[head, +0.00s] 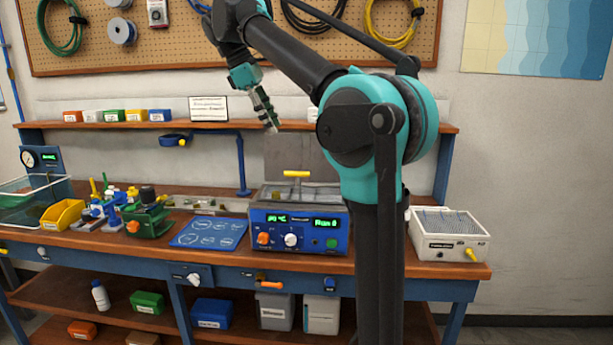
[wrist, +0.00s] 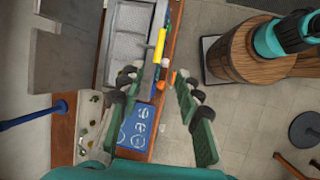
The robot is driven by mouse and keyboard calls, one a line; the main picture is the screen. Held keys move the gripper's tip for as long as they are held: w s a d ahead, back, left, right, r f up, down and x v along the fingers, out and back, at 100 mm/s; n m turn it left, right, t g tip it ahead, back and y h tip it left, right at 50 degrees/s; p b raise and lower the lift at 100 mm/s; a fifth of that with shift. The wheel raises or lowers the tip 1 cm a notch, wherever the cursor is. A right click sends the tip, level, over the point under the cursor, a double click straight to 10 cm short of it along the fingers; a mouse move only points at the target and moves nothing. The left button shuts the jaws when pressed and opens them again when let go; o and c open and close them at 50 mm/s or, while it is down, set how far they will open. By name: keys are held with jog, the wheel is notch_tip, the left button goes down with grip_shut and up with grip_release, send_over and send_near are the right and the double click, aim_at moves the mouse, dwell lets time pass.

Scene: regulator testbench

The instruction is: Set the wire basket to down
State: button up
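A blue-fronted bath (head: 300,238) with green displays and knobs stands on the bench. A yellow handle (head: 297,174) rises above its open top; it seems to belong to the wire basket, whose mesh I cannot make out. My gripper (head: 273,127) hangs above and behind the bath, apart from the handle. In the wrist view its two green fingers (wrist: 160,86) are spread with nothing held between them.
A grey upright panel (head: 300,153) stands behind the bath. A blue mat (head: 210,232) and a green clamp-like device (head: 147,221) lie to its left. A pale box with a mesh top (head: 447,235) stands at the right. A shelf (head: 300,126) runs along the back.

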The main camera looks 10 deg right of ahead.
aim_at(298, 174)
jog(key=x, duration=1.7)
jog(key=shift+f, duration=0.15)
grip_shut()
